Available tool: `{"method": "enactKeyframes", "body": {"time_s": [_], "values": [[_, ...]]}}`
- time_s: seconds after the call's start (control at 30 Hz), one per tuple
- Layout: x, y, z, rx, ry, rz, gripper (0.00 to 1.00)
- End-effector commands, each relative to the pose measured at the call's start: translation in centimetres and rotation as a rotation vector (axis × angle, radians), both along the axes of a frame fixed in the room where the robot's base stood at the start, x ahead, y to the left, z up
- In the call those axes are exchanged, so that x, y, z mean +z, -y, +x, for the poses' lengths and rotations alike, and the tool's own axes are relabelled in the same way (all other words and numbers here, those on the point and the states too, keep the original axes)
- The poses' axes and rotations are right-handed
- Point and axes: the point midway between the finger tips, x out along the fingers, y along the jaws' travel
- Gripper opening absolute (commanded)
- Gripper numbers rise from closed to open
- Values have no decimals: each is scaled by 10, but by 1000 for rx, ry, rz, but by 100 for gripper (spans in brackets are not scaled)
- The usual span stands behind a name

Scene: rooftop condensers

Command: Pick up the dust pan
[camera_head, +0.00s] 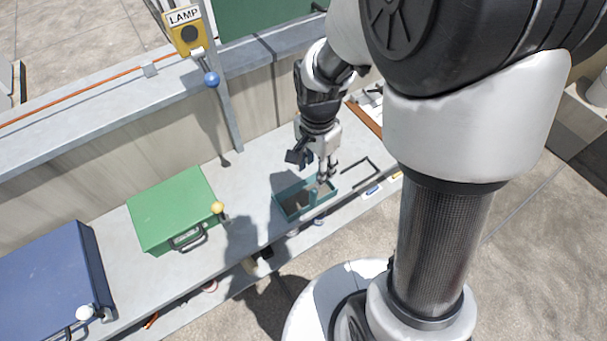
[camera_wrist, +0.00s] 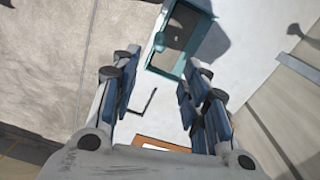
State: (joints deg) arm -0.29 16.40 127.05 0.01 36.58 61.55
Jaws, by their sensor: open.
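A teal, shallow, open tray-like thing with raised walls (camera_head: 312,207) lies on the grey ledge; it looks like the dust pan, though I cannot be sure. Its floor is dark grey-brown and a paler teal part rises at its near side. It also shows at the top of the wrist view (camera_wrist: 164,72), partly shadowed. My gripper (camera_head: 325,174) is over its right end in the head view. In the wrist view my gripper (camera_wrist: 162,88) has its fingers spread apart with nothing between them. I cannot tell whether a finger touches the teal thing.
A green case (camera_head: 172,208) with a yellow knob lies left of the teal thing, and a blue case (camera_head: 48,275) farther left. A black L-shaped thing (camera_head: 368,166) lies to the right. A wall backs the ledge; a post carries a yellow LAMP box (camera_head: 184,33).

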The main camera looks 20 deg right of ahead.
Motion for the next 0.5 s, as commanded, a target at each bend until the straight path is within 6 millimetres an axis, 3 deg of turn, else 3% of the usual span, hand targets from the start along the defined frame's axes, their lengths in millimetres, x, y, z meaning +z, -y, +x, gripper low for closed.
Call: {"method": "enactKeyframes", "body": {"time_s": [0.03, 0.2, 0.33, 0.5], "values": [[-16, 0, -1, 0, -4, 0, 41], [-52, 0, -1, 1, -4, 0, 41], [-70, 0, -1, 2, -2, 0, 41], [-78, 0, -1, 2, -1, 0, 41]]}}
